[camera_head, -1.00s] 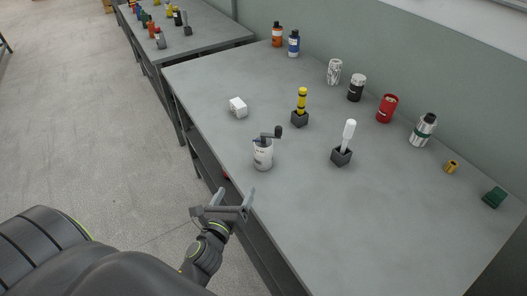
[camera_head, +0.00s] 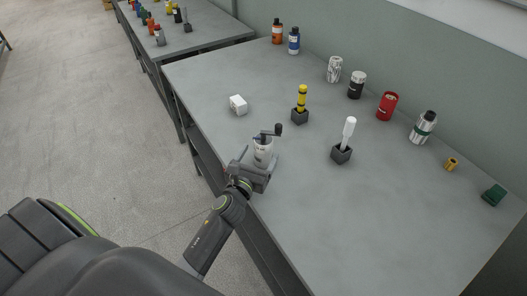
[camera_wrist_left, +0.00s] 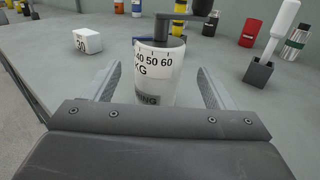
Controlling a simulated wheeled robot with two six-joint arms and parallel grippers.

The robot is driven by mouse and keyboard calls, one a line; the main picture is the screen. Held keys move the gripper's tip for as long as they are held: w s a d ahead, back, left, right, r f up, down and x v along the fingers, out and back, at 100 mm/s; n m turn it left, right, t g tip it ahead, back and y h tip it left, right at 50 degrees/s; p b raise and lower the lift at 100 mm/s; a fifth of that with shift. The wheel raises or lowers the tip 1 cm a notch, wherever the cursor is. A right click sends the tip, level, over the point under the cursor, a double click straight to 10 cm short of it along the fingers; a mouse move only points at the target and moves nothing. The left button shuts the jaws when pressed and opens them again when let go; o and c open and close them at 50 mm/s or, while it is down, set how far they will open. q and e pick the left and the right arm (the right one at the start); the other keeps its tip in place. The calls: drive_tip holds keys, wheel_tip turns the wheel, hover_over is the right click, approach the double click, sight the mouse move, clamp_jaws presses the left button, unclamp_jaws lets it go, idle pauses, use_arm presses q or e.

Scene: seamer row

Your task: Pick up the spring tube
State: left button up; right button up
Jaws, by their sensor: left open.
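The spring tube (camera_head: 262,146) is a white upright cylinder with a dark crank on top, standing near the table's front edge. In the left wrist view the spring tube (camera_wrist_left: 158,72) shows a scale marked 40, 50, 60 and KG. My left gripper (camera_head: 259,160) is open at the table's front edge, right in front of the tube. In the wrist view the fingers of my left gripper (camera_wrist_left: 158,80) stand on either side of the tube, with gaps on both sides. The tube's lower part is hidden by the gripper body. My right gripper is not in view.
A white block (camera_head: 238,105) lies left of the tube. A yellow-and-black item (camera_head: 301,98) and a white-handled item (camera_head: 348,132) stand in dark square holders behind and to the right. Several cans and bottles line the wall. The table's right front is clear.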

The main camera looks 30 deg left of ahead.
use_arm(q)
drive_tip(key=shift+w+a, duration=0.1)
drive_tip(key=shift+w, duration=0.55)
drive_tip(key=shift+w+f, duration=0.15)
drive_tip(key=shift+w, duration=0.1)
drive_tip(key=w, duration=0.1)
drive_tip(key=w+b, duration=0.1)
drive_tip(key=w, duration=0.2)
drive_tip(key=shift+w+a+f+b, duration=0.3)
drive_tip(key=shift+f+b, duration=0.05)
drive_tip(key=shift+b, duration=0.05)
drive_tip(key=shift+r, duration=0.1)
drive_tip(key=shift+s, duration=0.1)
drive_tip(key=shift+c, duration=0.4)
drive_tip(key=c, duration=1.1)
drive_tip(key=shift+o, duration=0.2)
drive_tip(key=shift+r, duration=0.1)
